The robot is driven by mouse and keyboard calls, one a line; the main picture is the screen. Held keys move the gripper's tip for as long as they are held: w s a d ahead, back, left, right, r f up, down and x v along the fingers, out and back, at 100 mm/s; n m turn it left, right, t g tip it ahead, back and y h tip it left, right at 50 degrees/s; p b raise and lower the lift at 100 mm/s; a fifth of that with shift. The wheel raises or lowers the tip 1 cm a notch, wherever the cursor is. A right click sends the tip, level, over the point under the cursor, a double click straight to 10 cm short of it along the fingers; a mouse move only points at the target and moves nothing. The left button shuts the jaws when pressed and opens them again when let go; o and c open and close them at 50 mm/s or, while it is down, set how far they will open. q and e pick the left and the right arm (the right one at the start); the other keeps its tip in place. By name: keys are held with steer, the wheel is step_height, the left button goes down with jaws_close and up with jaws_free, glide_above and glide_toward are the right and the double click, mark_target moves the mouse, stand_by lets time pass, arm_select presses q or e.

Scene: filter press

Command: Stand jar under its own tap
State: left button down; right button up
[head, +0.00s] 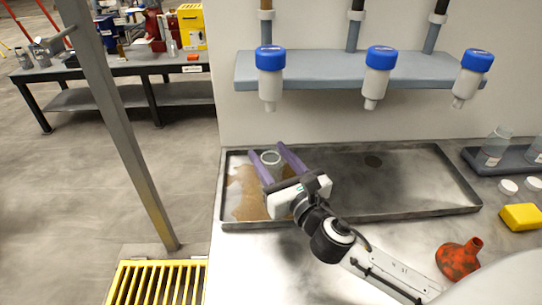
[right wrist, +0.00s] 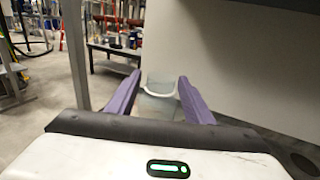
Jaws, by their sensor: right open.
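A clear glass jar (head: 271,160) stands upright at the left end of the shallow metal tray (head: 400,213), in line with the left tap (head: 270,80). My right gripper (head: 269,150) is open, with its purple fingers on either side of the jar. In the right wrist view the jar (right wrist: 158,88) shows between the spread fingers, its rim visible. I cannot tell whether a finger touches it. The middle tap (head: 377,80) and right tap (head: 470,78) also have blue tops and white bodies. My left gripper is not in view.
A grey post (head: 120,130) stands left.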

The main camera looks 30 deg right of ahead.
steer(key=shift+r, duration=0.15)
steer(key=s+b, duration=0.2)
steer(key=s, duration=1)
steer(key=shift+a, duration=0.35)
